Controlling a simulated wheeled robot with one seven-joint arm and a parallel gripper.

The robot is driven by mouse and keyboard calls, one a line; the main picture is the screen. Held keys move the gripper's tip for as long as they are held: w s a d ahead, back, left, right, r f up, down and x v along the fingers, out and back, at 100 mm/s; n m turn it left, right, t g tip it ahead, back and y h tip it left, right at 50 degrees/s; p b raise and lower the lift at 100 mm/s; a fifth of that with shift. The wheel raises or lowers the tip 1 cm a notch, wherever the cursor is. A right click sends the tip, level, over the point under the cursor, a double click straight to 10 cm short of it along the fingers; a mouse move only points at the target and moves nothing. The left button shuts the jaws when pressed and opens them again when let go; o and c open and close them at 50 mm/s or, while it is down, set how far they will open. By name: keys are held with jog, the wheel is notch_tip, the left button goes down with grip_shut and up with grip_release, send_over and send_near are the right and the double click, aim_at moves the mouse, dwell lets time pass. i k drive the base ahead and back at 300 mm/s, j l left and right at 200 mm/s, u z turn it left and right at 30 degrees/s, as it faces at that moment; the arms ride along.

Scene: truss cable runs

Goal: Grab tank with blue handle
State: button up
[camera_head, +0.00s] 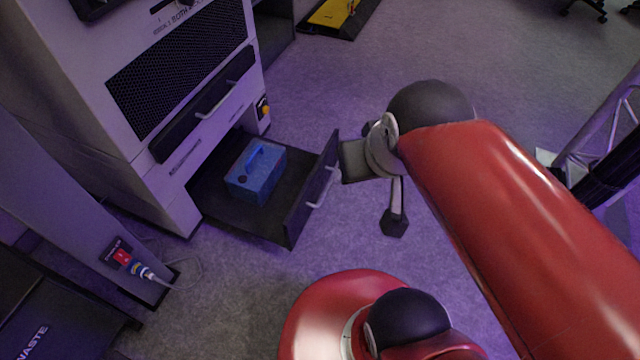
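The tank (256,175) is a blue box with a blue handle (253,158) on top. It sits upright inside the pulled-out lower drawer (262,226) of the white machine, towards the back of the drawer. My gripper (393,218) is to the right of the drawer front, apart from the tank. One dark-tipped finger points down; the rest of the gripper is partly hidden by my red arm. I cannot tell whether it is open or shut. No contact with the tank shows.
The drawer front (313,190) with its pale handle stands between my gripper and the tank. The white machine (165,100) rises behind the drawer. A plugged cable (150,275) is at lower left. A metal truss (600,120) is at right.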

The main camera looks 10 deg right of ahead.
aim_at(253, 176)
jog(key=i+u, duration=0.15)
jog(key=u, duration=0.25)
jog(key=i+u, duration=0.2)
jog(key=u, duration=0.15)
jog(key=i+l+u, duration=0.1)
jog(key=u, duration=0.3)
jog(key=i+l, duration=0.05)
